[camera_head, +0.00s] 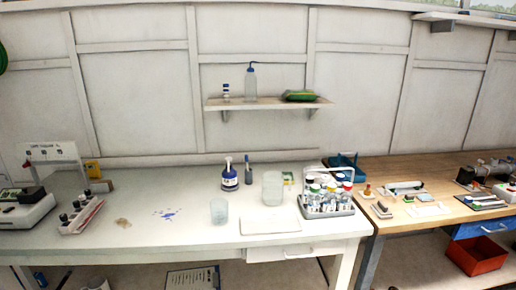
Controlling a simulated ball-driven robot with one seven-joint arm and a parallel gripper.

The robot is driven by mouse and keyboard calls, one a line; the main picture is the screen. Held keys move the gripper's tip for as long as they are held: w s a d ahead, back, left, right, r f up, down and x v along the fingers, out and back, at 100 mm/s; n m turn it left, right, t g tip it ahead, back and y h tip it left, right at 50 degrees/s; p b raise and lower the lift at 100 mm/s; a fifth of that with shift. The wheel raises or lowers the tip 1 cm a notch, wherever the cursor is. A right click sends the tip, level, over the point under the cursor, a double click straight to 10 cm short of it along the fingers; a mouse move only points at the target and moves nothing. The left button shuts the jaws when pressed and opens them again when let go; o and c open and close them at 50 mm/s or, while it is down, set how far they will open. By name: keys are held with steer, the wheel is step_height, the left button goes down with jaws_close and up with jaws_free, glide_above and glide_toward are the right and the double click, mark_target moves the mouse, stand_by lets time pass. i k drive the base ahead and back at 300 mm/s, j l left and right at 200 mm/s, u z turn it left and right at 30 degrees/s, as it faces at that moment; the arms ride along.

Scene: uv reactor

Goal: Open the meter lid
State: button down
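A white bench instrument (26,208) stands at the far left end of the white bench, partly cut off by the picture's left edge. It has a dark block (34,195) on top. It may be the meter, but I cannot tell for sure, nor whether any lid on it is open or shut. My gripper and arm are not in view.
A tube rack (78,214) stands right of the instrument. A wooden bench (400,218) adjoins at right.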

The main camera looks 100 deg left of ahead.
mark_target(31, 195)
steer(key=u, duration=4.5)
steer(key=l+u, duration=0.2)
steer(key=l, duration=0.6)
steer(key=k, duration=0.05)
